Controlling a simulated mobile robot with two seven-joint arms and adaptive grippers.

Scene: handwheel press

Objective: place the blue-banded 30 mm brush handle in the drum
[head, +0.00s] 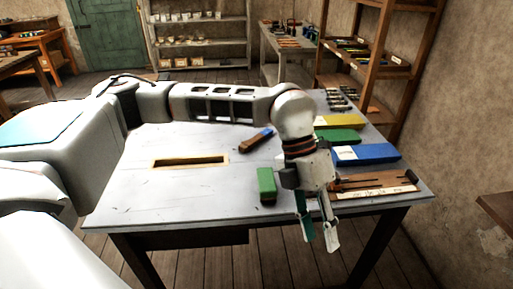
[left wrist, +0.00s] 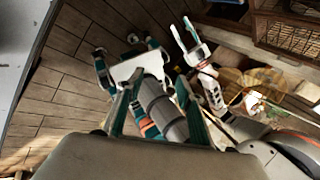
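My left gripper (head: 318,235) hangs over the near right edge of the table, with its two fingers apart and nothing between them. In the left wrist view, another hand of mine with teal fingers and an orange ring, apparently the right gripper (left wrist: 128,58), shows above the floor; its opening is unclear. A short brown piece with a blue end (head: 257,140) lies mid-table, left of my left wrist. I cannot tell whether it is the blue-banded brush handle. Thin dark brown pieces (head: 365,181) lie at the right edge, too small to make out bands. I cannot make out a drum.
The grey table (head: 215,204) has a wood-framed slot (head: 190,161) on the left. A green block (head: 267,187) stands near the front edge. Yellow (head: 338,121), green (head: 338,136) and blue (head: 365,154) blocks lie on the right. A wooden shelf (head: 375,60) stands behind.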

